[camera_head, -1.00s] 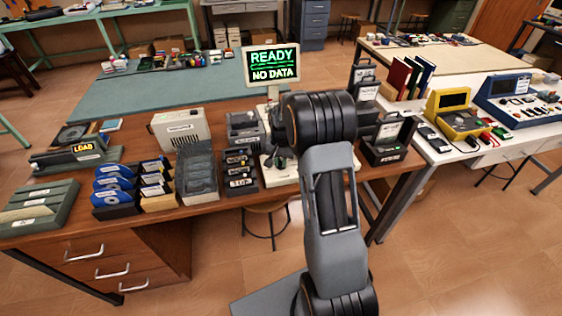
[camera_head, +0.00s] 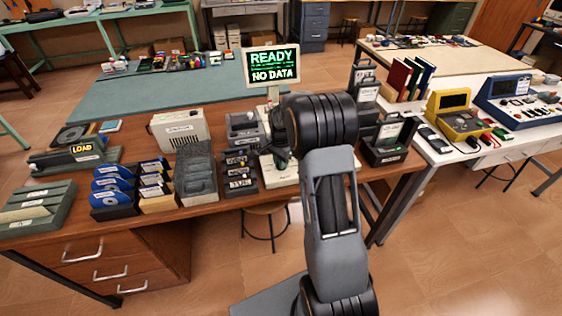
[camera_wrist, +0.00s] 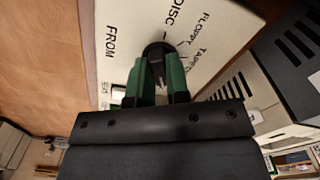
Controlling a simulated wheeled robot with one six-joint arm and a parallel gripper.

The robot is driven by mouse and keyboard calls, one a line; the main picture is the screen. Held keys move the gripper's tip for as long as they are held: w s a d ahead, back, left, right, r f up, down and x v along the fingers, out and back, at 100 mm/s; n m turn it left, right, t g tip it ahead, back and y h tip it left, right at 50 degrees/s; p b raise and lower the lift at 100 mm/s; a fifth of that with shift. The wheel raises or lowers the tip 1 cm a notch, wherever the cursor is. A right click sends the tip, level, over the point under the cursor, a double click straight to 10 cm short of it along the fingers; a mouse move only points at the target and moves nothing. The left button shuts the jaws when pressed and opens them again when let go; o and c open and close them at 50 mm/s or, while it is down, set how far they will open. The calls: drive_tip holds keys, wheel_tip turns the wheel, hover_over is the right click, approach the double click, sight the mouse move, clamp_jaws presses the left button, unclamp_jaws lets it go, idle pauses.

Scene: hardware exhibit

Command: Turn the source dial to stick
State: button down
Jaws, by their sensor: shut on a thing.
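The source dial (camera_wrist: 158,50) is a round black knob on a white panel (camera_wrist: 215,20) in the wrist view. The panel bears the words FROM, DISC, FLOPPY and TAPE around the dial; no STICK label is readable. My gripper (camera_wrist: 157,75) has its green fingers closed on either side of the dial. The fingers cover part of it, so I cannot tell exactly where its pointer stands. In the head view the white panel (camera_head: 286,174) shows only partly behind my arm, and the dial is hidden. A screen (camera_head: 272,66) above it reads READY, NO DATA.
Left of the panel stand a dark rack of small labelled items (camera_head: 238,172), a grey bin (camera_head: 197,178) and blue disc sleeves (camera_head: 112,187). A dark device (camera_head: 390,148) stands close on the right. A LOAD unit (camera_head: 75,153) is at the far left.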

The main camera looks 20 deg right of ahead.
idle(0.4)
drive_tip(key=c, duration=1.1)
unclamp_jaws()
wheel_tip(320, 180, up, 14)
